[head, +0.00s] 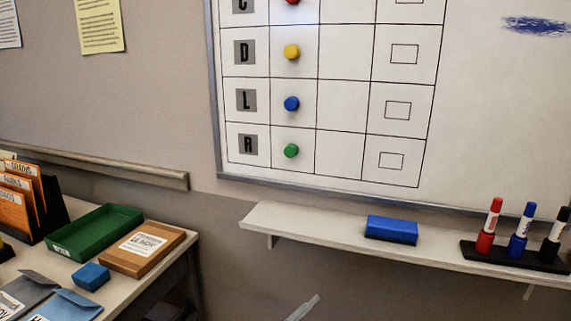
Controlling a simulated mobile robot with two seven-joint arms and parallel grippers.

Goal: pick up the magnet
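Round magnets sit in one column of a ruled grid on the whiteboard (480,110). The red magnet (292,2) is cut by the top edge of the view, in row C. The yellow magnet (292,51) is in row D, the blue magnet (291,104) in row L and the green magnet (291,151) in row R. The task does not say which magnet is meant. Neither of my grippers can be made out.
Below the board a white ledge (300,226) holds a blue eraser (391,229) and red, blue and black markers in a dark holder (490,255). The left desk holds a green tray (95,232), a brown box (142,248), folders and envelopes. A pale bar (303,308), unidentified, shows at the bottom.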

